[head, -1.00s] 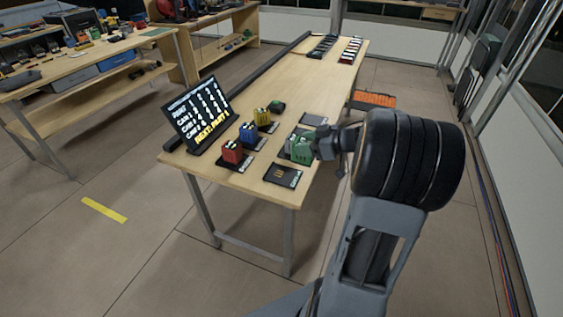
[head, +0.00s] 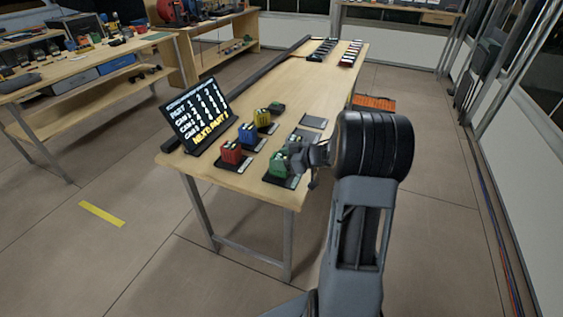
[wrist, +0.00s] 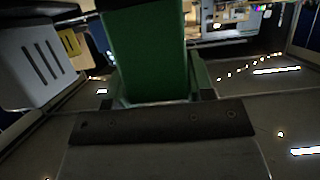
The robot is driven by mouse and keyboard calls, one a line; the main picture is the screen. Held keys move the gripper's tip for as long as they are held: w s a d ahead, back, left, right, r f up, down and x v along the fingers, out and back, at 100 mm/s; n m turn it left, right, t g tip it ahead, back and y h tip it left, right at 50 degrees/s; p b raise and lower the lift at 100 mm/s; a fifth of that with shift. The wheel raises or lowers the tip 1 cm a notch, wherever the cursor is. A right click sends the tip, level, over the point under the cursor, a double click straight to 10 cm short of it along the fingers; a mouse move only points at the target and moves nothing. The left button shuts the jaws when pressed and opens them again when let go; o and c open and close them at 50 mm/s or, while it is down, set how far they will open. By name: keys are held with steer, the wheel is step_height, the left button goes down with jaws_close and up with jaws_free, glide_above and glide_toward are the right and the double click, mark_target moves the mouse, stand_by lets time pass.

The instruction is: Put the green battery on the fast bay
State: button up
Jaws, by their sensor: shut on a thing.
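The green battery (head: 279,166) is held in my gripper (head: 289,160), at the right front of the long wooden table. It is over the dark pad (head: 273,181) at the near right corner; whether it touches the pad cannot be told. In the wrist view the green battery (wrist: 145,50) stands upright between the fingers, its lower end near the gripper body. The pad's marking is hidden, so I cannot read whether it is the fast bay.
A red battery (head: 231,153), a blue battery (head: 247,135) and a yellow battery (head: 263,117) stand in a row to the left. A pale grey battery (wrist: 35,62) is close by in the wrist view. A sign (head: 197,115) stands at the left edge.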

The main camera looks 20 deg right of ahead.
steer(key=shift+f, duration=0.3)
steer(key=o, duration=1.1)
